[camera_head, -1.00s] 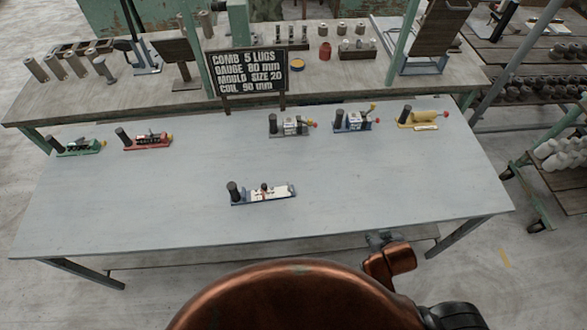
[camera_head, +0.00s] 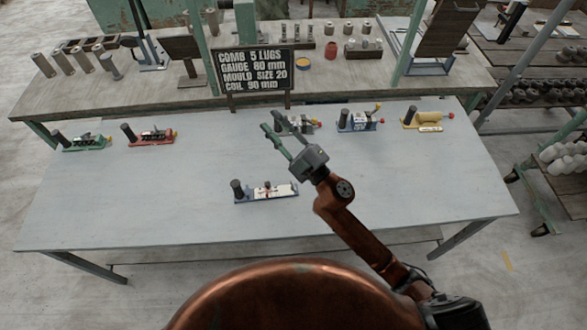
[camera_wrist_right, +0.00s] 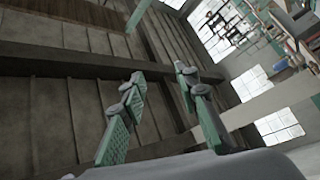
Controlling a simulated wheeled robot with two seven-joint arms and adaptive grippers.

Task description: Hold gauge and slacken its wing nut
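The gauge (camera_head: 281,190) lies on the near middle of the grey table. It has a blue base, a white plate, a black upright handle at its left end and a small reddish part on the plate, too small to make out as a wing nut. My right gripper (camera_head: 270,123) is raised above the table, up and to the right of the gauge in the head view, and touches nothing. Its two green fingers stand apart and empty; they also show apart in the right wrist view (camera_wrist_right: 157,88). My left gripper is not in view.
A green tool (camera_head: 85,143) and a red tool (camera_head: 150,135) lie at the back left. A grey one, partly behind my gripper, a blue one (camera_head: 358,122) and a yellow one (camera_head: 424,122) lie back right. A black sign (camera_head: 254,70) stands behind. The table's front is clear.

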